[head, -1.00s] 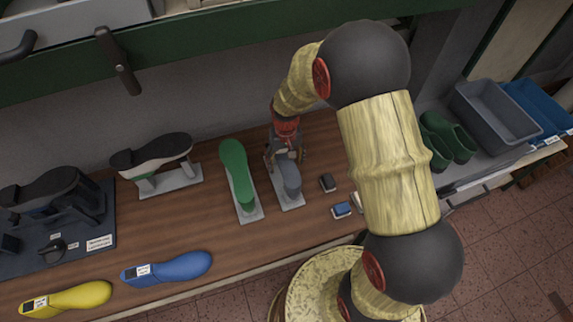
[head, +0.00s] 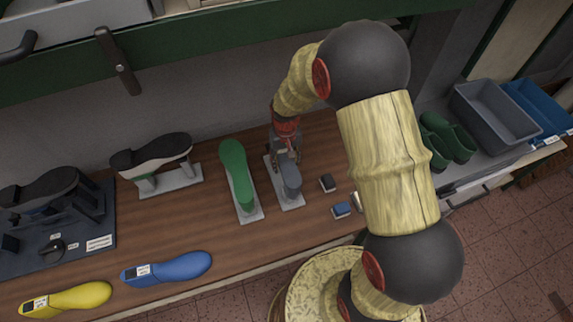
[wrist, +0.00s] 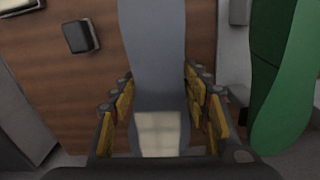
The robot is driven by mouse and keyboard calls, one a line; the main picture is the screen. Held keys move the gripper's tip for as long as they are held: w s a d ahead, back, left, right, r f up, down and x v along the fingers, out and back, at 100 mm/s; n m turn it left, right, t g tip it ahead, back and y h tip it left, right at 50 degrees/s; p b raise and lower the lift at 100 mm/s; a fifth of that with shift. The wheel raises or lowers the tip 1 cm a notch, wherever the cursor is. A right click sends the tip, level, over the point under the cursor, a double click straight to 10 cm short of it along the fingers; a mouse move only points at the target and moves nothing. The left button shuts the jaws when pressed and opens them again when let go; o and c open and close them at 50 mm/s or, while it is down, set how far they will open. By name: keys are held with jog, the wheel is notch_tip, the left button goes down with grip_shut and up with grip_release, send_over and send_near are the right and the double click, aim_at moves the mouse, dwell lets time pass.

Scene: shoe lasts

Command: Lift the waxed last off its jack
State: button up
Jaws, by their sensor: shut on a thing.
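The waxed last is the grey one (head: 291,178), upright on its jack, whose pale base plate (head: 294,206) lies on the bench. In the wrist view the last (wrist: 153,50) runs between my fingers, with a bright window-like reflection on its glossy surface. My gripper (head: 285,152) is shut on its far end, with yellow-padded fingers on both sides of it in the wrist view (wrist: 163,112). The joint between last and jack is hidden, so I cannot tell any gap there.
A green last (head: 238,168) on its own jack stands close on the left. A black-soled shoe (head: 152,151) on a stand is farther left. Blue (head: 168,268) and yellow (head: 68,300) lasts lie in front. Small blocks (head: 327,183) sit to the right. Grey (head: 494,112) and blue bins are far right.

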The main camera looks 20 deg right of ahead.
jog(key=c, duration=0.6)
grip_shut()
jog(key=shift+r, duration=0.15)
jog(key=shift+r, duration=0.2)
notch_tip(320, 180, up, 3)
jog(key=shift+s, duration=0.1)
jog(key=s+r, duration=0.5)
jog(key=r, duration=0.1)
jog(key=shift+s, duration=0.2)
jog(key=s+r, duration=0.3)
jog(key=s, duration=0.5)
jog(key=shift+s+d+r+p, duration=0.15)
jog(key=shift+s+r+p, duration=0.05)
jog(key=shift+p, duration=0.1)
